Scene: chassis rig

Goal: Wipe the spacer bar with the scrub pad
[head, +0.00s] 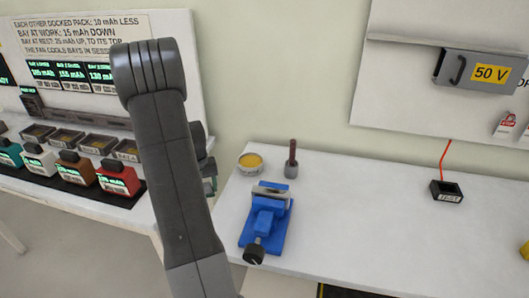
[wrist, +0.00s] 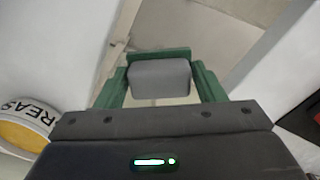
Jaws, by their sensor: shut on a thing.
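In the wrist view my gripper (wrist: 160,98) is shut on a rounded grey block, which I take to be the scrub pad (wrist: 160,76). A dark green strip shows along the block's far edge, between the green fingers. In the head view my arm hides most of the gripper, left of the blue vise (head: 263,225). A pale metal bar, likely the spacer bar (head: 270,192), lies across the top of the vise. I cannot make out the bar in the wrist view, and no contact between pad and bar shows.
A tin of yellow grease (head: 250,162) and a brown-handled tool in a grey holder (head: 291,168) stand behind the vise. The tin also shows in the wrist view (wrist: 28,130). A small black meter (head: 446,191) sits farther right. The white bench between is clear. Battery packs (head: 117,178) line the left bench.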

